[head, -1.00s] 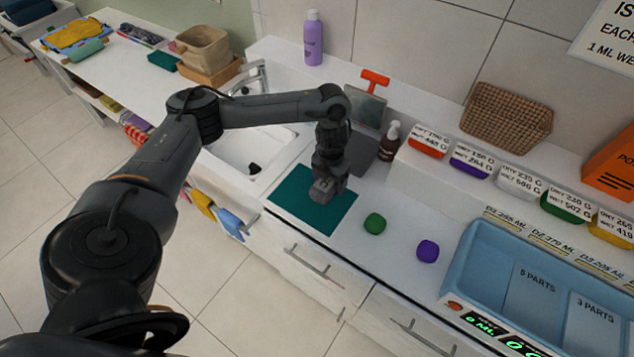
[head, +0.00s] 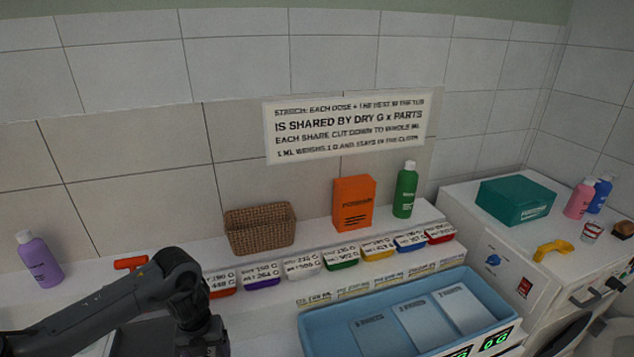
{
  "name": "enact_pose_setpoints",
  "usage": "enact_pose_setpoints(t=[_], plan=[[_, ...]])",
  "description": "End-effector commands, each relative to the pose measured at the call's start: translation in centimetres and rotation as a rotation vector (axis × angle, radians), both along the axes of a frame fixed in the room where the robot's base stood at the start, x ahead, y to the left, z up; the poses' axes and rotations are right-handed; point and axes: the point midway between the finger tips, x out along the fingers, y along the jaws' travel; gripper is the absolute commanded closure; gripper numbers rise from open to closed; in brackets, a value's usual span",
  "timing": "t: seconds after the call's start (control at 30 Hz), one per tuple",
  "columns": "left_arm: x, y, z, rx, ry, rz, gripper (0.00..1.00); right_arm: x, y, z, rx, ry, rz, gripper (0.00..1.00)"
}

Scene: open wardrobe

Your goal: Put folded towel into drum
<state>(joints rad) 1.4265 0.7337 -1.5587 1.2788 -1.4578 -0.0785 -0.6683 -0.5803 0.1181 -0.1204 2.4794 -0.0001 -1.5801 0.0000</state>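The folded towel is not in view now. My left forearm (head: 100,305) comes in from the left and its wrist bends down at the lower edge. The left gripper's fingers are cut off below the frame. My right gripper is not in view. A white washing machine (head: 487,235) stands at the right. A dark curved edge, perhaps its door or opening (head: 588,340), shows at the lower right corner. The drum's inside cannot be seen.
A pale blue tray (head: 325,325) with grey panels lies on the counter. Behind it are several labelled coloured bins (head: 342,257), a wicker basket (head: 260,228), an orange box (head: 353,203) and a green bottle (head: 405,190). A teal box (head: 514,200) and yellow scoop (head: 553,249) sit on the machine.

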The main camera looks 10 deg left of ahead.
Motion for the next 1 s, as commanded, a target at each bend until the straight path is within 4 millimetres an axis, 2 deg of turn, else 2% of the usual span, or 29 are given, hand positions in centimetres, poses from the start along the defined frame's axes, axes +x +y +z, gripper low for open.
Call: enact_pose_setpoints(t=[0.03, 0.2, 0.5, 0.7, 1.0], plan=[[0.3, -1.3, 0.3, 0.001, -0.001, 0.047, 0.55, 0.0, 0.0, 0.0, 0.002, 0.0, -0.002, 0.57], [0.8, -4.2, 0.9, 0.0, 0.0, 0.274, 0.55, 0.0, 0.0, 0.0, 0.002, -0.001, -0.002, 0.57], [0.9, -8.4, 1.4, 0.0, 0.001, 0.822, 0.55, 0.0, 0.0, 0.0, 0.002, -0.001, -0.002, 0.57], [0.6, -10.1, 1.4, -0.001, 0.001, 1.221, 0.55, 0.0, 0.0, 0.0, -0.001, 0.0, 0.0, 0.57], [-0.1, -11.3, 0.8, -0.001, 0.002, 1.84, 0.55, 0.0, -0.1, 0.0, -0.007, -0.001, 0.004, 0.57]])
